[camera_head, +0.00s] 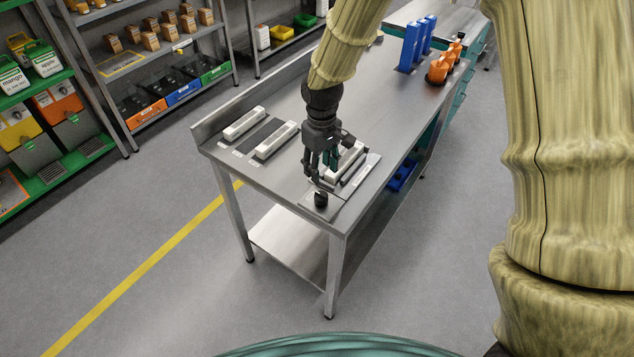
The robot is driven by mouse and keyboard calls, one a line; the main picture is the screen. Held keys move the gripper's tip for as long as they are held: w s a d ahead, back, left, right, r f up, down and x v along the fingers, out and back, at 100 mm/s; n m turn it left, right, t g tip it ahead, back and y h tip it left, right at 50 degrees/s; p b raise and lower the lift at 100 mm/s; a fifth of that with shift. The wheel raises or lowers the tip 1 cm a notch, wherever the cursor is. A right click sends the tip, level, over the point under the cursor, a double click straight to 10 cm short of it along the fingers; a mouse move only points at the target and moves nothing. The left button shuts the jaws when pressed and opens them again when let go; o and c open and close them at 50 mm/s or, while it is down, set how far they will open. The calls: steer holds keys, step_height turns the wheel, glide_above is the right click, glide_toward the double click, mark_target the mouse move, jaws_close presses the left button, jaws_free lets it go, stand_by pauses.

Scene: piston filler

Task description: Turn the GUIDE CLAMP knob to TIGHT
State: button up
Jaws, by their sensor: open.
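A small dark knob (321,199) stands on a metal plate (307,199) at the near corner of the steel table; I take it for the GUIDE CLAMP knob. Its markings are too small to read, so its setting cannot be told. My gripper (320,176) points down just above and behind the knob, with its fingers open and apart from it as far as I can see. Beside and partly behind the fingers, a pale bar-shaped piece (348,160) lies on a fixture plate (366,174).
Two pale bars (245,124) and (277,140) lie on the left of the steel table (236,165). Blue upright holders (412,45) and orange pieces (440,68) stand at the far end. Shelving with bins stands at left. The floor in front is clear.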

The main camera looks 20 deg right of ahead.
mark_target(321, 196)
steer(key=shift+s+f+p, duration=0.25)
steer(key=shift+s+f, duration=0.2)
steer(key=shift+s, duration=0.2)
steer(key=shift+s+f+p, duration=0.2)
steer(key=shift+s+f, duration=0.2)
steer(key=shift+s, duration=0.2)
steer(key=shift+s+f, duration=0.2)
steer(key=shift+f, duration=0.1)
steer(key=f, duration=0.1)
steer(key=w+f, duration=0.1)
steer(key=f, duration=0.1)
steer(key=w+f+p, duration=0.1)
steer(key=shift+w+f, duration=0.15)
steer(key=shift+f, duration=0.45)
steer(key=shift+s+f+p, duration=0.4)
steer(key=shift+s, duration=0.15)
steer(key=shift+f, duration=0.2)
steer(key=shift+w+f, duration=0.3)
steer(key=shift+f, duration=0.25)
steer(key=shift+s+r, duration=0.15)
steer(key=shift+s, duration=0.05)
steer(key=shift+a, duration=0.1)
steer(key=c, duration=0.7)
